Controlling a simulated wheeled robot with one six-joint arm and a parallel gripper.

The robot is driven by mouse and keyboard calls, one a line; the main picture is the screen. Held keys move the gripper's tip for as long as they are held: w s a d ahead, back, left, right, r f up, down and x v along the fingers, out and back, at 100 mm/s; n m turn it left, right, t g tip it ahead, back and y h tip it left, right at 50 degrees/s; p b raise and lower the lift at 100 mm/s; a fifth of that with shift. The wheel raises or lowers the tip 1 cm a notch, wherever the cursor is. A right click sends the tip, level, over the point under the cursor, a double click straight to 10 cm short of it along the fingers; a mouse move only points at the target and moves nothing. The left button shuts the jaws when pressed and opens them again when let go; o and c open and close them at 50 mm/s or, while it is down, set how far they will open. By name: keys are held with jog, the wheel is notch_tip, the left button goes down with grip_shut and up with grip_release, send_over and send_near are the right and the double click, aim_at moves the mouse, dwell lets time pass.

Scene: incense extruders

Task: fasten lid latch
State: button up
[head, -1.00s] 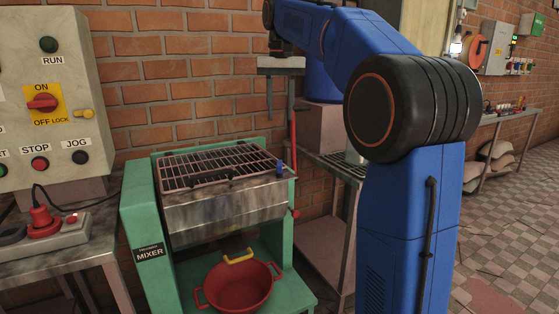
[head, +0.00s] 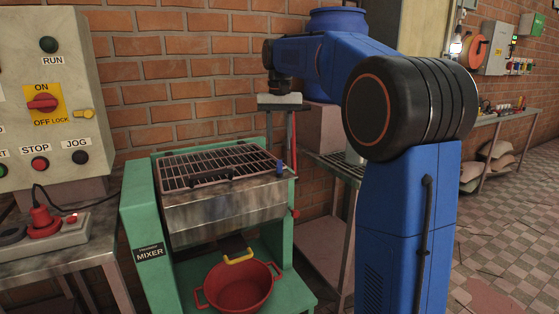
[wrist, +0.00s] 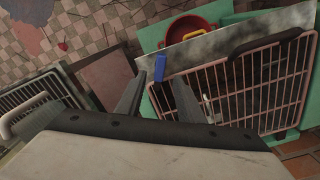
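The mixer's lid is a pinkish wire grille (head: 215,165) with a black handle (head: 210,181), lying closed over the steel hopper (head: 225,212). A small blue latch (head: 279,167) stands up at the hopper's front right corner. In the wrist view the latch (wrist: 160,68) shows just beyond my fingertips, roughly in line with the gap between them, beside the grille (wrist: 250,85). My gripper (wrist: 159,78) is open and empty, its two dark fingers apart. In the head view my gripper (head: 281,143) points down above the latch, apart from it.
A red pot (head: 238,288) sits below the hopper inside the green mixer frame (head: 140,215). A metal rack table (head: 340,168) stands close on the right. A brick wall is behind.

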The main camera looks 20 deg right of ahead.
aim_at(280, 163)
jog(key=shift+f, duration=3.2)
jog(key=shift+c, duration=0.3)
grip_shut()
